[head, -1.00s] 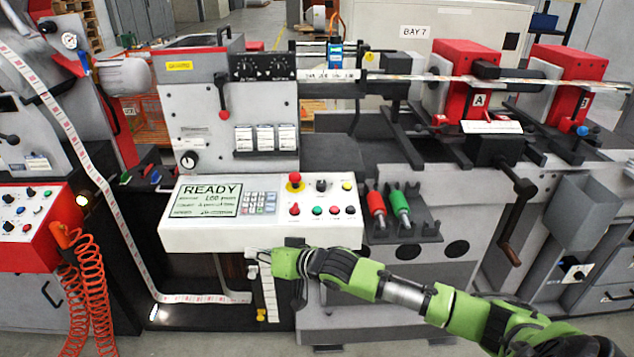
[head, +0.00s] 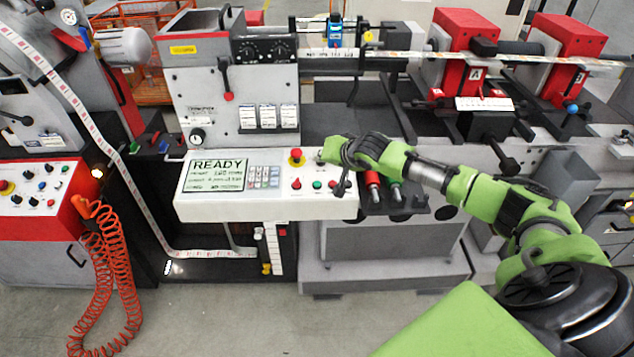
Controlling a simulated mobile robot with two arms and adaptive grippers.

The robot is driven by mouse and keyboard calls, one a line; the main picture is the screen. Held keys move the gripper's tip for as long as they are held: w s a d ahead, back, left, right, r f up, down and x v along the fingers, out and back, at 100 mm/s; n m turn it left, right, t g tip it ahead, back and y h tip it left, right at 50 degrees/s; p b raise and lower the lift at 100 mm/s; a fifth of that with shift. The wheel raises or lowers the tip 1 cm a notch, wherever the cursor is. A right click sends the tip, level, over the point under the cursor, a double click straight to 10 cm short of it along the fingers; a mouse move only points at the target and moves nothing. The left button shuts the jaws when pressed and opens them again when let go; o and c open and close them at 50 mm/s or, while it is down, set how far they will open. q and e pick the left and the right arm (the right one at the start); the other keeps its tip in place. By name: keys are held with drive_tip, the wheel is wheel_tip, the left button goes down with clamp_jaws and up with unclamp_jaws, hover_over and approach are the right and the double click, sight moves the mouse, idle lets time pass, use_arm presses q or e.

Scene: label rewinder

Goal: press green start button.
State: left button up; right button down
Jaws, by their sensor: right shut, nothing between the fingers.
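The control panel (head: 270,208) is a white box with a green-lit screen (head: 215,175) reading READY. A green button (head: 317,184) sits in its lower button row, just right of a red button (head: 296,184). My right gripper (head: 341,188) is shut and empty. It is over the right end of the panel, its dark tip just right of the green button. I cannot tell whether the tip touches the panel. The gripper and forearm hide the panel's upper right corner and some of its right-hand buttons. My left gripper is not in view.
A red mushroom button (head: 296,157) stands above the lower row. A keypad (head: 264,177) lies beside the screen. Orange coiled hoses (head: 105,270) hang at left. The floor in front is clear.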

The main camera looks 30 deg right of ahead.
drive_tip(key=shift+f, duration=0.15)
drive_tip(key=b, duration=0.7)
hover_over(319, 186)
wheel_tip(319, 186, down, 7)
drive_tip(key=shift+s+a, duration=0.15)
drive_tip(key=shift+f, duration=0.7)
drive_tip(key=shift+f, duration=0.1)
drive_tip(key=shift+w+f, duration=0.2)
drive_tip(key=shift+f, duration=0.1)
